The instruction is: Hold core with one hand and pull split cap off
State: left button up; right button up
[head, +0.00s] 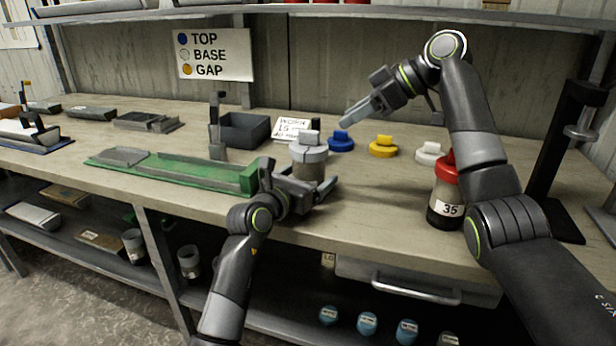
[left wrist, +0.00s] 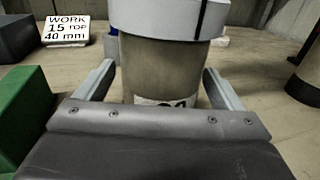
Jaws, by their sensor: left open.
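The core (head: 307,171) stands upright on the bench near its front edge, with a white split cap (head: 309,151) on top that has a raised tab and a dark slit. In the left wrist view the core (left wrist: 165,65) stands between my jaws, and the cap (left wrist: 175,18) is above them with a dark line down it. My left gripper (head: 314,186) is open, one finger on each side of the core, with gaps visible beside it. My right gripper (head: 347,120) is in the air above and right of the cap, apart from it; whether its jaws are apart cannot be seen.
Blue (head: 341,141), yellow (head: 383,147) and white (head: 430,153) caps lie behind to the right. A red-capped core labelled 35 (head: 445,195) stands at right, close to my right arm. A green tray (head: 175,173) lies left, a dark bin (head: 244,130) behind it.

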aim_at(310, 131)
pick_arm(q)
jog(key=c, duration=1.5)
jog(key=shift+c, duration=0.2)
pick_arm(e)
jog(key=o, duration=0.4)
jog(key=shift+a, duration=0.1)
jog(key=shift+o, duration=1.2)
jog(key=shift+w+a+r+m+h, duration=0.1)
jog(key=shift+a+r+m+h, duration=0.05)
jog(key=shift+a+m+h, duration=0.15)
jog(key=o, duration=0.7)
jog(key=a+m+h, duration=0.1)
jog(key=a+r+m, duration=0.1)
jog(key=a+m+h, duration=0.1)
jog(key=shift+w+a+r+h, duration=0.1)
jog(key=shift+w+r+h, duration=0.1)
jog(key=shift+r+h, duration=0.1)
jog(key=shift+o, duration=0.2)
jog(key=a+r+m+h, duration=0.1)
jog(key=m, duration=0.1)
jog(key=a+m+h, duration=0.1)
jog(key=h, duration=0.1)
jog(key=shift+s+a+r+m+t, duration=0.15)
jog(key=shift+s+r+m+t, duration=0.15)
jog(key=shift+s+r+m, duration=0.1)
jog(key=shift+m+h, duration=0.8)
jog(key=shift+a+x, duration=0.2)
jog(key=shift+x, duration=2.55)
jog(key=shift+a+x, duration=0.2)
jog(key=shift+x, duration=2.6)
